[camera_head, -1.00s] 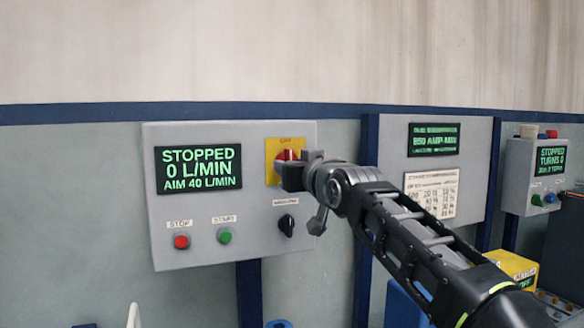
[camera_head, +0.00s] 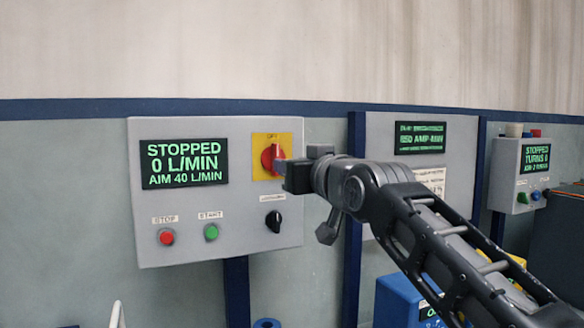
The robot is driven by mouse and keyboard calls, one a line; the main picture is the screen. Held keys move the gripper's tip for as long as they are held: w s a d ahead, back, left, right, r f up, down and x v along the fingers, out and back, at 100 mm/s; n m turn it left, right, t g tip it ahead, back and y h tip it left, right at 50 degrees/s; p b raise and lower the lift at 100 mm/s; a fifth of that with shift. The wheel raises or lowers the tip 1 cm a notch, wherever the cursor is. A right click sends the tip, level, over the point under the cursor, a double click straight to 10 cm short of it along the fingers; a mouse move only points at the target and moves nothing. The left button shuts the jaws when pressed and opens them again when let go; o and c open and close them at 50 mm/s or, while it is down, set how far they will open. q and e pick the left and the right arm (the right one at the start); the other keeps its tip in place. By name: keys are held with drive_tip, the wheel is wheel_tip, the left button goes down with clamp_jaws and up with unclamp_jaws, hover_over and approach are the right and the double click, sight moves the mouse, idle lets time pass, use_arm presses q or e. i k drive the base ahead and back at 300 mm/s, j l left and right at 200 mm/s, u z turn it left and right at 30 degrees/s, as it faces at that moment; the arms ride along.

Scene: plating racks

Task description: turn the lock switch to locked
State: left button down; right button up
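A grey control panel (camera_head: 210,250) on the wall carries a black knob (camera_head: 274,221) at its lower right, under a small label too blurred to read. I cannot tell from the labels which is the lock switch. My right gripper (camera_head: 290,175) comes in from the right, just right of the red switch and above the black knob. Its dark fingers are seen edge-on, so their opening is hidden. My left gripper is out of view.
The panel also has a display (camera_head: 184,163) reading "STOPPED 0 L/MIN, AIM 40 L/MIN", a red stop button (camera_head: 166,237) and a green start button (camera_head: 211,232). A second panel (camera_head: 378,130) stands behind my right arm, with a third (camera_head: 513,190) farther right.

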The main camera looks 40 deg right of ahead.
sight(273, 220)
drive_tip(key=k, duration=1)
